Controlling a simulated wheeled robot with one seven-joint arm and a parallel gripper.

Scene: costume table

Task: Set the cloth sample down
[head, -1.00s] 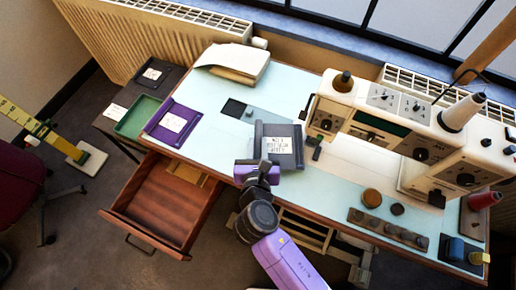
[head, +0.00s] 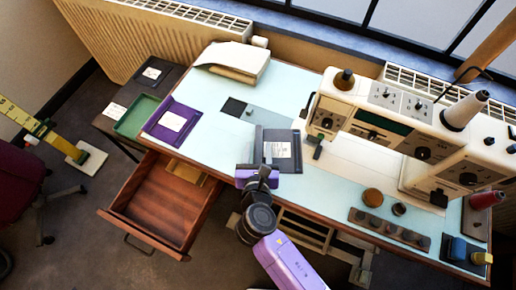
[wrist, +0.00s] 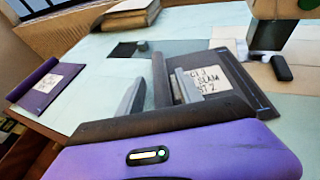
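My gripper (wrist: 160,90) shows in the wrist view with its two grey fingers apart. No cloth shows between them. The left finger is outside and the right finger inside the left rim of a dark grey tray (wrist: 240,75) with a white lettered label; whether they touch it I cannot tell. In the head view my gripper (head: 262,168) is at the tray's front left edge, and the tray (head: 292,165) lies mid-table. A flat dark square (head: 234,107), possibly the cloth sample, lies farther back on the table, left of the tray. It also shows in the wrist view (wrist: 122,51).
A purple tray (head: 157,128) with a label lies at the table's left edge. A paper stack (head: 235,62) is at the back, and a white sewing machine (head: 400,112) fills the right. An open drawer (head: 160,205) juts out front left. Pale tabletop between the trays is clear.

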